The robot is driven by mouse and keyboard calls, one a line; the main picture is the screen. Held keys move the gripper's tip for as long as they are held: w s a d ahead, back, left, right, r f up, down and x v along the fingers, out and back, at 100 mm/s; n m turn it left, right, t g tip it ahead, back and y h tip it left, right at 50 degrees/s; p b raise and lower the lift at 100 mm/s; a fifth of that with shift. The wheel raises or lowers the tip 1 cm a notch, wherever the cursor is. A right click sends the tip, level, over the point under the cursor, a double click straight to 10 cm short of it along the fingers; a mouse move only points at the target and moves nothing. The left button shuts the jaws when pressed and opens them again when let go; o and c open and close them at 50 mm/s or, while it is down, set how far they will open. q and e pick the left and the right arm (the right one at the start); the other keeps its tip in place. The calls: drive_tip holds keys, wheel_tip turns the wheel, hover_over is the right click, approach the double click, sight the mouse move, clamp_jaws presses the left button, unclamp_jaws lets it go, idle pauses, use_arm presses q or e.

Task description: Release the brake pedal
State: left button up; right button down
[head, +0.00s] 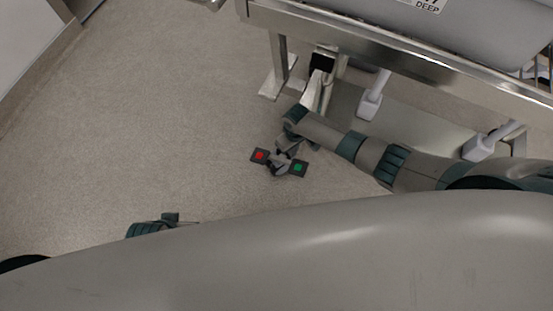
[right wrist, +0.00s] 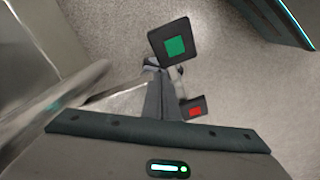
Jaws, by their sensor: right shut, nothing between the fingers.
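The brake pedal has two dark square pads, a red-marked pad (head: 259,155) and a green-marked pad (head: 299,168), close to the floor beside the cart. In the right wrist view the green-marked pad (right wrist: 175,47) is at the top centre and the red-marked pad (right wrist: 194,110) is lower, just right of the fingers. My right gripper (head: 284,160) is at the pedal, between the two pads in the head view. Its fingers (right wrist: 158,72) are shut and empty, with the tips close to the green pad's lower edge. I cannot tell whether they touch. The bar joining the pads is mostly hidden.
A metal-framed cart (head: 400,45) stands at the upper right, with white legs (head: 371,95) below it. My right arm passes just below its edge. The grey floor (head: 170,110) to the left is clear. A white cabinet (head: 25,35) stands at the far left.

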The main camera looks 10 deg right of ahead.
use_arm(q)
drive_tip(key=shift+f, duration=0.2)
use_arm(e)
drive_tip(key=shift+f, duration=0.3)
use_arm(q)
drive_tip(key=shift+r, duration=0.1)
use_arm(e)
drive_tip(key=shift+r, duration=0.1)
use_arm(q)
wheel_tip(320, 180, up, 7)
drive_tip(key=p, duration=0.7)
drive_tip(key=shift+r, duration=0.2)
use_arm(e)
wheel_tip(320, 180, up, 7)
use_arm(q)
drive_tip(key=shift+f, duration=0.1)
use_arm(e)
drive_tip(key=shift+s, duration=0.1)
idle(0.4)
